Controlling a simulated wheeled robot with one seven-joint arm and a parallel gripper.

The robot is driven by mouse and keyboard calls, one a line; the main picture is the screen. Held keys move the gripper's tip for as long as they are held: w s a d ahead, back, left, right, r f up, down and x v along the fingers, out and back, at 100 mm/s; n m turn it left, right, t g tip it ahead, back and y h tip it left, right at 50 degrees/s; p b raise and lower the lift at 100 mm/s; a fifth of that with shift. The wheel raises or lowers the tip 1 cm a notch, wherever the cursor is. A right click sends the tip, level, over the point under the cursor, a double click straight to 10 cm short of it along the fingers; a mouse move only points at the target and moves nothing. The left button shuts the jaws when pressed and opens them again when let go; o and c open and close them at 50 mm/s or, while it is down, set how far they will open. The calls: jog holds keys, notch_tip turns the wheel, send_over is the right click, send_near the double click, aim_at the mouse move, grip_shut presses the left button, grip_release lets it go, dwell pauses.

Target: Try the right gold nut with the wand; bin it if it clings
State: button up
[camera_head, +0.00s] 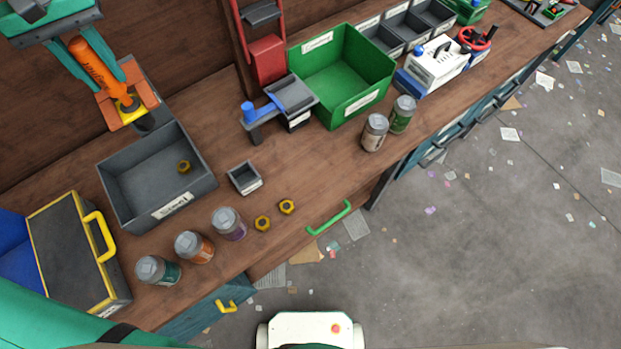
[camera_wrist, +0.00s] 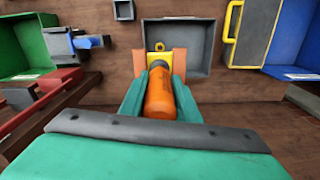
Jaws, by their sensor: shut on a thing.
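My gripper (camera_head: 126,100), at the upper left, is shut on the orange wand (camera_head: 92,65). The wand's yellow collar and dark end point down over the back of the grey bin (camera_head: 200,187). One gold nut (camera_head: 184,166) lies inside that bin, apart from the wand's end. Two more gold nuts, the left one (camera_head: 262,223) and the right one (camera_head: 287,206), lie on the bench near its front edge. In the wrist view the wand (camera_wrist: 160,97) sits between the fingers, with the bin nut (camera_wrist: 159,46) just beyond its tip.
A small grey tray (camera_head: 245,188) stands right of the bin. Several lidded jars (camera_head: 228,224) line the bench front. A black and yellow case (camera_head: 70,250) is at the left. A green bin (camera_head: 365,98) and a blue-grey stand (camera_head: 290,95) stand farther right.

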jog(key=shift+a+f, duration=0.1)
jog(key=shift+f, duration=0.8)
